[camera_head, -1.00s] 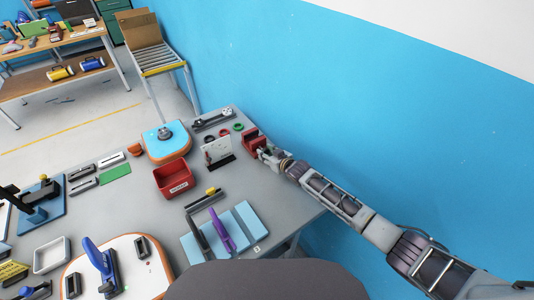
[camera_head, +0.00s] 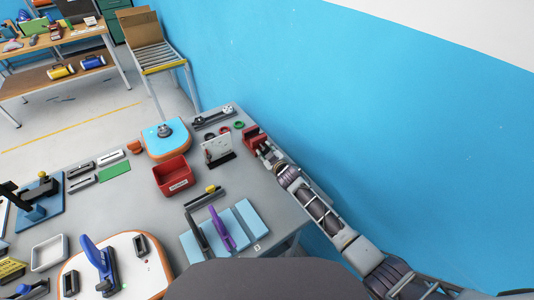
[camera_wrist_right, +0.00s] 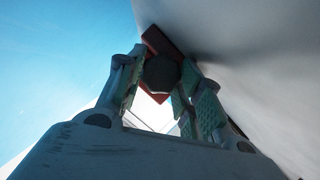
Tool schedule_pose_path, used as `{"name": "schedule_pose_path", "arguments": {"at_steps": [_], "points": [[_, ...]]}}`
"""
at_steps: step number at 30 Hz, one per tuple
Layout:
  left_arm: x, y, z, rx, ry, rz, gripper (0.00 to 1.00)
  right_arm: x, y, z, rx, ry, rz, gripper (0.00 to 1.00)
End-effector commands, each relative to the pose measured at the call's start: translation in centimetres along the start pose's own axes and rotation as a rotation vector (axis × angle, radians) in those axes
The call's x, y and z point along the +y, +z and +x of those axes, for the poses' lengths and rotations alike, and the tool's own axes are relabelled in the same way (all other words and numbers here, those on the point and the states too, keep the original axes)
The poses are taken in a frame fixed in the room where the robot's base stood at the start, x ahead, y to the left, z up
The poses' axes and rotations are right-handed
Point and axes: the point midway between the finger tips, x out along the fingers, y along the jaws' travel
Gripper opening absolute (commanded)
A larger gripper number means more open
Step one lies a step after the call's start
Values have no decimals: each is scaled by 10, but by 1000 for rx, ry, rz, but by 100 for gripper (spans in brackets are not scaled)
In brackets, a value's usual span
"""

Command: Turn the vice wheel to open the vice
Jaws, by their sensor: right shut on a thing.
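The red vice (camera_head: 254,138) stands at the table's right edge, near the blue wall. My right gripper (camera_head: 264,150) is at the vice's front side. In the right wrist view, my right gripper (camera_wrist_right: 160,95) has its two fingers on either side of a dark round wheel (camera_wrist_right: 161,73), shut on it. Red parts of the vice (camera_wrist_right: 160,42) show behind the wheel. The wheel is too small to make out in the head view, and the vice's jaw gap cannot be told. My left gripper is not in view.
A white panel on a dark stand (camera_head: 218,149) stands just left of the vice, with green and dark rings (camera_head: 238,125) behind. A red bin (camera_head: 174,176) sits further left. The blue wall (camera_head: 380,130) runs close along the right side.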

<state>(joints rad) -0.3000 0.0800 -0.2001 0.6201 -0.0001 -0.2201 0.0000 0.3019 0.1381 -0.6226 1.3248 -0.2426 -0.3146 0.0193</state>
Motion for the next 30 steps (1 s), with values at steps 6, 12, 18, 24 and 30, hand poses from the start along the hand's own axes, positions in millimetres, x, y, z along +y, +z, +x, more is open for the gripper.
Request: {"name": "schedule_pose_path", "arguments": {"at_steps": [6, 12, 18, 24, 30], "points": [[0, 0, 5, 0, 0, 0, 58, -1, 0, 0, 1, 17, -45, 12], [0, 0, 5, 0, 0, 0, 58, 0, 0, 0, 0, 21, -55, 12], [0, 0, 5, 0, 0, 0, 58, 0, 0, 0, -1, 21, -55, 12], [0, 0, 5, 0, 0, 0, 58, -1, 0, 0, -2, 21, -53, 54], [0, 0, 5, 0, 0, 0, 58, -2, 2, 0, -3, 19, -52, 57]]}}
